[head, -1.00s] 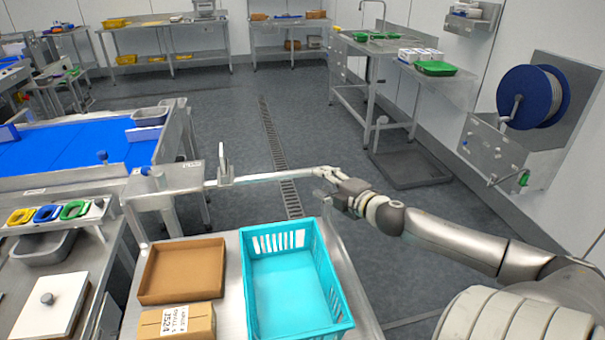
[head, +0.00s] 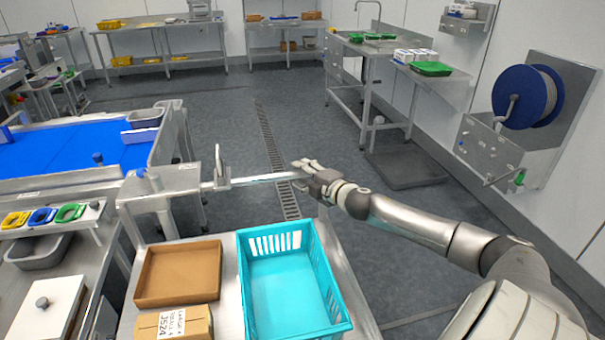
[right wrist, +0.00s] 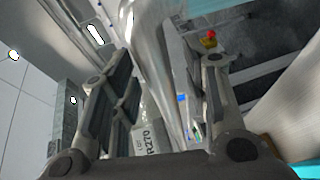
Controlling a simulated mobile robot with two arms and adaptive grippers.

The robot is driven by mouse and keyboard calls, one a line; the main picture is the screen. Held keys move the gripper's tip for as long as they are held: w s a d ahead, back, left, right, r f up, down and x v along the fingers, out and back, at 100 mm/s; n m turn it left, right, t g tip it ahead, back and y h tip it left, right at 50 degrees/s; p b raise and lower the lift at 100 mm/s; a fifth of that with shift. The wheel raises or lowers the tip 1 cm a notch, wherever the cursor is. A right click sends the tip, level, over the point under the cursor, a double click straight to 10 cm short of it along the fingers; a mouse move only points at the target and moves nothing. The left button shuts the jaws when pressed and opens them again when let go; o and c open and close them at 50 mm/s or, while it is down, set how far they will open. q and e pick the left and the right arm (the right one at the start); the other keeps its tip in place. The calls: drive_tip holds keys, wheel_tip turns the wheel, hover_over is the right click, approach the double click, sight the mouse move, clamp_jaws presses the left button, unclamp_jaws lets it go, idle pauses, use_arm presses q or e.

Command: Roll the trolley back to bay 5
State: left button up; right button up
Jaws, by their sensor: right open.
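A steel-topped stand (head: 224,325), which looks like the trolley, is in front of me in the head view. It carries a turquoise basket (head: 335,300), a brown tray (head: 137,285) and a labelled carton (head: 190,325). A bright steel bar (head: 255,179) runs across beyond it; I cannot tell whether it is the trolley's handle. My right gripper (head: 304,173) is open at the bar's right end. In the right wrist view the open fingers (right wrist: 155,75) stand either side of a blurred bright metal length (right wrist: 158,55). My left gripper is out of view. No bay number is readable.
A blue-topped sorting table (head: 75,150) stands at the left, with small coloured trays (head: 42,216) nearer. A floor drain (head: 265,130) runs through open grey floor. A sink bench (head: 385,75), a dark floor mat (head: 405,168) and a hose reel (head: 525,97) are at the right.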

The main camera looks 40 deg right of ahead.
drive_tip(key=shift+w, duration=0.35)
drive_tip(key=shift+c, duration=0.2)
drive_tip(key=shift+f, duration=0.1)
clamp_jaws()
